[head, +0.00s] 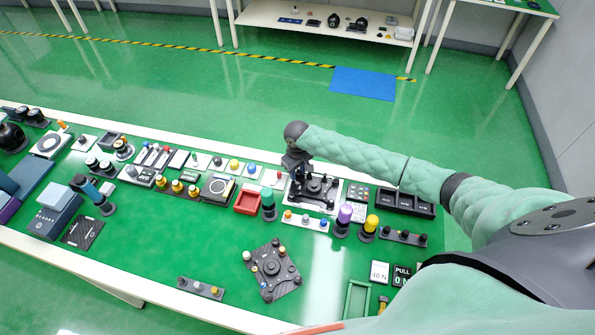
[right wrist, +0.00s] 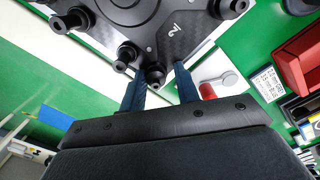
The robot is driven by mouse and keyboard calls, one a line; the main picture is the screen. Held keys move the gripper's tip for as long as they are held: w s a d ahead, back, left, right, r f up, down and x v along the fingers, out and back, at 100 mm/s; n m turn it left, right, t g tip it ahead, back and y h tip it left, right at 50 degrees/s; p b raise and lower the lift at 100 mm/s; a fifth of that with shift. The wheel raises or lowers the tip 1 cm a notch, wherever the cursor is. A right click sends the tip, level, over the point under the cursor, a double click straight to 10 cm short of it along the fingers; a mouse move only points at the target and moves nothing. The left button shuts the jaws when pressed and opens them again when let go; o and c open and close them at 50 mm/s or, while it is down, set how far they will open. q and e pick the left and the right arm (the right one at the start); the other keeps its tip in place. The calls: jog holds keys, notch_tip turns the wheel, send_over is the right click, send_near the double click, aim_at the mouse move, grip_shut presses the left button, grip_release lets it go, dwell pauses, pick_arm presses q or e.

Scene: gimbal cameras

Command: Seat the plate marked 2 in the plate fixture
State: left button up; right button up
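The dark plate marked 2 (right wrist: 170,32), with several round black posts, fills the top of the right wrist view. In the head view a dark plate (head: 316,188) lies over a white base (head: 300,206); I cannot tell whether it is fully seated. My right gripper (head: 297,168) is at its far left side. In the right wrist view the two blue fingers (right wrist: 160,78) stand apart, on either side of the plate's near corner and its post, with gaps visible. A second dark plate-like piece (head: 270,268) with coloured caps lies turned on the table nearer me. My left gripper is not in view.
A red tray (head: 247,202), a green post (head: 268,206), a purple-topped post (head: 342,222) and a yellow-topped post (head: 370,226) crowd around the plate. A black bin (head: 404,203) is at right.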

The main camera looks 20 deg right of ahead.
jog(key=shift+w+d+r, duration=0.1)
jog(key=shift+w+d, duration=0.05)
jog(key=shift+d, duration=0.2)
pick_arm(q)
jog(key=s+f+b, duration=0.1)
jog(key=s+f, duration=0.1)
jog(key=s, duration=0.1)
pick_arm(e)
jog(key=shift+w+r, duration=0.1)
jog(key=shift+r, duration=0.4)
jog(key=r, duration=0.2)
jog(key=r+b, duration=0.1)
jog(key=r, duration=0.1)
jog(key=r+b, duration=0.1)
jog(key=shift+a+r, duration=0.25)
jog(key=shift+r, duration=0.15)
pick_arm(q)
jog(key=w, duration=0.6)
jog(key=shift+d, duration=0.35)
pick_arm(e)
jog(key=shift+s+r, duration=0.2)
jog(key=shift+r, duration=0.2)
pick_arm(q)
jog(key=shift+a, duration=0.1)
pick_arm(e)
jog(key=shift+a+f, duration=0.1)
